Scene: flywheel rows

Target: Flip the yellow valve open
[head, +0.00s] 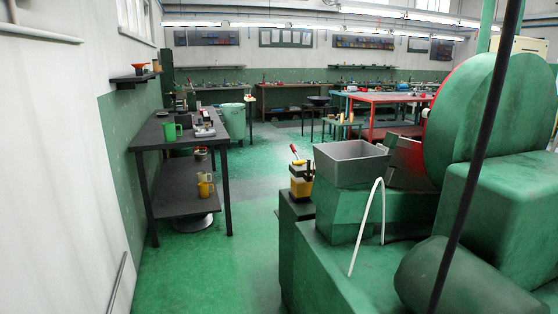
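A yellow block-like thing (301,187), which may be the yellow valve, sits on a dark stand (296,212) in the middle of the head view. A thin red handle (294,149) sticks up at a tilt just above it. It is small and far off, so I cannot tell whether a valve is open or shut. Part of its right side is next to the green machine. Neither of my grippers is in view.
A large green machine (490,215) with a grey open bin (351,152) and a white bent tube (368,215) fills the right. A dark bench (160,140) stands at the left wall. The green floor (225,265) between them is clear.

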